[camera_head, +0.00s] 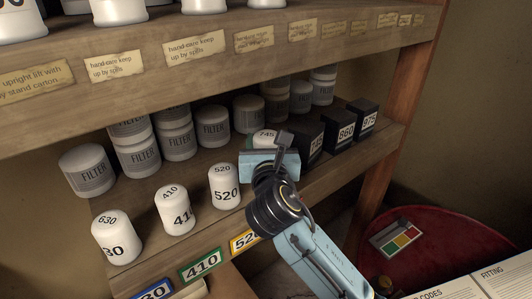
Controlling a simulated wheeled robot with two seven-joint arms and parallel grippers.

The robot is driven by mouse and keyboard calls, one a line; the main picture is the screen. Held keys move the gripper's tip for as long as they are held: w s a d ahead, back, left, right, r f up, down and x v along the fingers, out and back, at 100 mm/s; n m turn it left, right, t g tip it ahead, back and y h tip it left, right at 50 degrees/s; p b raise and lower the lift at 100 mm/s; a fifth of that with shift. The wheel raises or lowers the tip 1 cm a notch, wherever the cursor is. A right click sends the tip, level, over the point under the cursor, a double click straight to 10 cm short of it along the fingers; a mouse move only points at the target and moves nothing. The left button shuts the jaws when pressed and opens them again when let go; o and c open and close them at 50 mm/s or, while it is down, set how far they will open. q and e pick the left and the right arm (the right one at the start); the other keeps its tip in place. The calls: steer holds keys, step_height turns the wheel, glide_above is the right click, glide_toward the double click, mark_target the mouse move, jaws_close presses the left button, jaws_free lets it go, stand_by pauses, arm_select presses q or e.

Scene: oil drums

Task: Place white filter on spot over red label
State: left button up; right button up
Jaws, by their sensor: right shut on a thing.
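My right gripper (268,146) is over the lower shelf, shut on a white filter (265,136) marked 745. Only the filter's top and part of its side show; the gripper and wrist hide its base, so I cannot tell if it touches the shelf. To its left stand white filters marked 520 (225,188), 410 (175,211) and 630 (117,238). The shelf edge has a yellow label (243,241), a green label (201,265) and a blue label (153,290). No red label shows; my right arm covers the edge right of the yellow one. My left gripper is out of view.
Several grey-labelled filters (138,157) stand behind on the lower shelf (145,200). Black boxes, including 860 (346,132) and 975 (369,120), stand close right of my gripper. The upper shelf (130,90) overhangs. A red round table (440,240) is at lower right.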

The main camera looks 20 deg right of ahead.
steer(key=shift+w+f, duration=0.1)
steer(key=shift+w, duration=0.1)
steer(key=shift+f, duration=1.65)
steer(key=shift+s+f, duration=0.1)
steer(key=shift+f, duration=0.1)
steer(key=o, duration=1.1)
steer(key=shift+r, duration=0.1)
steer(key=shift+s, duration=0.15)
steer(key=b+v, duration=0.1)
steer(key=v, duration=1)
steer(key=shift+s+a, duration=0.1)
steer(key=shift+s, duration=0.25)
